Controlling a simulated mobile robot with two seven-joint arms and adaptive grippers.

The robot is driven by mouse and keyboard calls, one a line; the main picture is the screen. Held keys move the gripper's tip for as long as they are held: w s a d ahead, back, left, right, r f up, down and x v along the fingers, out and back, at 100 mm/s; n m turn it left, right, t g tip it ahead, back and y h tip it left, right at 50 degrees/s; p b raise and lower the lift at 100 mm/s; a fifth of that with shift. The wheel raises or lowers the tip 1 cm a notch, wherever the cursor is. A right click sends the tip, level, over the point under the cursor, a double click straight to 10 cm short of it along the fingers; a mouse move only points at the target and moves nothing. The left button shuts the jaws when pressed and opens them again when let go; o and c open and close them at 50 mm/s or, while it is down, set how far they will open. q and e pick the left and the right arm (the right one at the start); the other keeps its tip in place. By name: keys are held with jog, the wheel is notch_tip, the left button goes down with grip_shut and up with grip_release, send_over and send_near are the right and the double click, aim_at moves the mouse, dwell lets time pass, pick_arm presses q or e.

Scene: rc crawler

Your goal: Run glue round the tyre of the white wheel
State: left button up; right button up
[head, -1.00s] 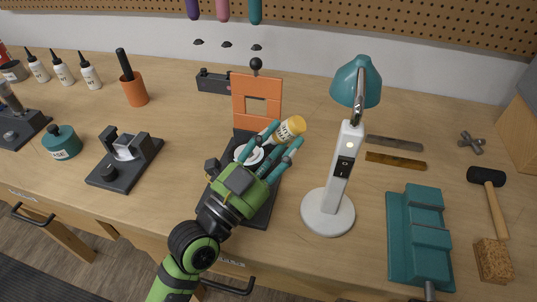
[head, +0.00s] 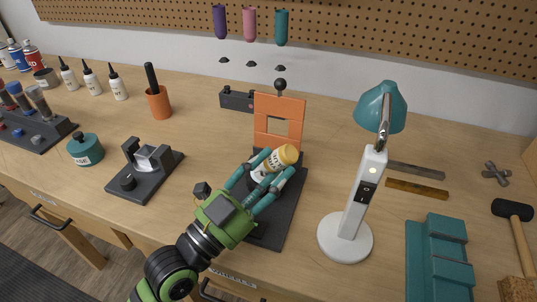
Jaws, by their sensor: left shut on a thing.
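I cannot tell whether the bottle touches the wheel. My right gripper is out of view.
A white lamp (head: 358,205) with a teal shade stands close to the right of the stand. A dark fixture (head: 150,168) and an orange cup (head: 158,102) are to the left. Several white bottles (head: 92,80) stand at the back left. A teal vise-like block (head: 440,250) is at right.

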pick_arm(q)
jog(key=shift+s+d+r, duration=0.15)
jog(key=shift+s+d, duration=0.1)
jog(key=shift+d, duration=0.15)
jog(key=m+g+p, duration=0.1)
jog(key=m+p, duration=0.2)
jog(key=d+m+g+p, duration=0.1)
jog(key=m+g+p, duration=0.1)
jog(key=m+p, duration=0.1)
jog(key=m+g+y+p, duration=0.1)
jog(key=m+p, duration=0.2)
jog(key=m, duration=0.1)
jog(key=shift+s+d+f+m, duration=0.2)
jog(key=shift+s+m, duration=0.1)
jog(key=shift+m, duration=0.1)
jog(key=m+y+p, duration=0.1)
jog(key=m+p, duration=0.1)
jog(key=p, duration=0.2)
jog(key=a+m+y+p, duration=0.1)
jog(key=m+p, duration=0.1)
jog(key=p, duration=0.2)
jog(key=w+a+m+y+p, duration=0.1)
jog(key=m+p, duration=0.2)
jog(key=p, duration=0.2)
jog(key=shift+r+g+y, duration=0.25)
jog(key=shift+g+y, duration=0.15)
jog(key=shift+a+f+m+p, duration=0.2)
jog(key=shift+m+p, duration=0.2)
jog(key=shift+p, duration=0.2)
jog(key=shift+y, duration=0.3)
